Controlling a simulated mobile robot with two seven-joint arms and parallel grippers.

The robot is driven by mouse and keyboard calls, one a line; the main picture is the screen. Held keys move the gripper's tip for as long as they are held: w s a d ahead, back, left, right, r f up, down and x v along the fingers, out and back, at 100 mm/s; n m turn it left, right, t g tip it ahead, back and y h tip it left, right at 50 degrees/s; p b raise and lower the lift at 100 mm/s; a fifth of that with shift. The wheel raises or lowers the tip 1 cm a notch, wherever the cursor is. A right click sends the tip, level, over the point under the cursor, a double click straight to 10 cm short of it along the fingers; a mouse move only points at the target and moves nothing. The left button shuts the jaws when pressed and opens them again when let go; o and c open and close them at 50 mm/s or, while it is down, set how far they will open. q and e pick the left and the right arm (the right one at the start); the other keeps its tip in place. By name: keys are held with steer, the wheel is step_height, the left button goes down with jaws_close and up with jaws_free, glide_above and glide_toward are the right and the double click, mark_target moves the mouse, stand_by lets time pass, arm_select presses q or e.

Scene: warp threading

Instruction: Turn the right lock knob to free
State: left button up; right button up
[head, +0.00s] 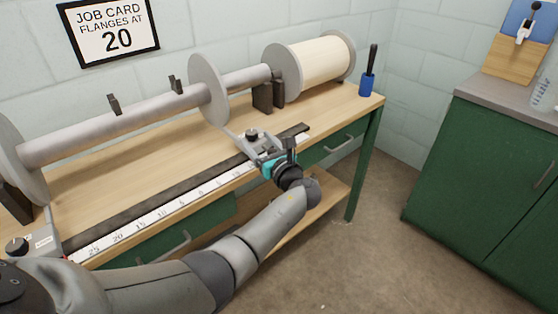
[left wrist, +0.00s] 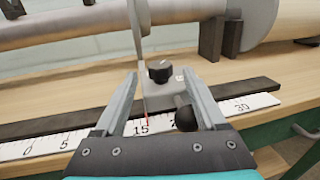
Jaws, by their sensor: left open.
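The right lock knob (head: 252,135) is a black round knob on a grey carriage beside the right flange (head: 208,90). In the left wrist view the knob (left wrist: 159,70) has a pale mark on top and sits on the grey block (left wrist: 160,95). My left gripper (head: 258,148) is open, its fingers to either side of the block and reaching toward the knob, with a gap on both sides in the left wrist view (left wrist: 160,82). A black ball handle (left wrist: 186,117) shows at the block's near right side. My right gripper is out of view.
A white ruler (head: 150,214) and dark rail (head: 150,195) run along the bench front. The left carriage knob (head: 17,246) is at lower left. A grey beam (head: 130,120) with flanges lies behind. A blue holder (head: 367,84) stands at the bench's right end.

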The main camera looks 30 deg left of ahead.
arm_select(q)
steer(key=p+v, duration=0.3)
steer(key=v, duration=0.8)
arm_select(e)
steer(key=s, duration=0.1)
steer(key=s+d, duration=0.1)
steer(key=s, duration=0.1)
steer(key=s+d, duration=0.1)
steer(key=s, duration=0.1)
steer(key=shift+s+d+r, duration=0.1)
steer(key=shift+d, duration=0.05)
arm_select(q)
steer(key=shift+s+f, duration=0.1)
steer(key=shift+f, duration=0.05)
